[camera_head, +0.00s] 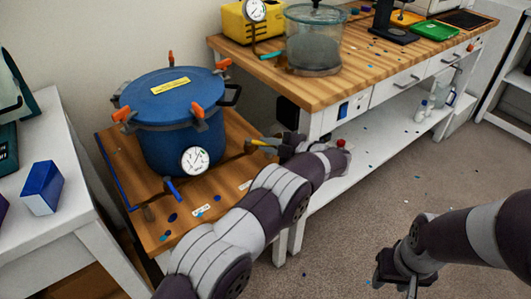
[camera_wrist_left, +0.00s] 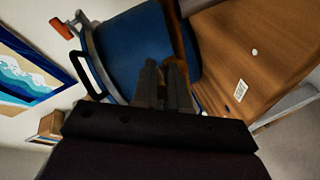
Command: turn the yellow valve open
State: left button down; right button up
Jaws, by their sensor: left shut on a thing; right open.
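The yellow valve (camera_head: 260,142) shows as a small yellow handle to the right of the blue pressure pot (camera_head: 182,120), near the corner between the two wooden tops. My left gripper (camera_head: 277,144) reaches it from the right and is shut on it; the fingers hide part of the handle. In the left wrist view, the gripper's dark fingers (camera_wrist_left: 164,80) are close together in front of the pot (camera_wrist_left: 128,45), and the yellow handle cannot be made out. My right gripper (camera_head: 397,276) hangs open and empty over the carpet at the lower right.
A blue handle (camera_head: 173,190) sits at the pot's front, below a round gauge (camera_head: 195,161). The workbench (camera_head: 340,78) holds a glass chamber (camera_head: 312,45) and a yellow pump (camera_head: 240,25). A white table (camera_head: 50,225) stands left.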

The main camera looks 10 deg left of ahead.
pick_arm(q)
jog(key=shift+w+f+n+g+b, duration=0.2)
jog(key=shift+n+g+b, duration=0.3)
jog(key=shift+g+b, duration=0.15)
jog(key=shift+w+r+n+g+y+b, duration=0.1)
jog(key=shift+r+n+g+y+b, duration=0.05)
jog(key=shift+n+g+y+b, duration=0.2)
jog(key=shift+a, duration=0.1)
jog(key=c, duration=1.1)
grip_release()
jog(key=shift+r, duration=0.15)
jog(key=shift+c, duration=0.2)
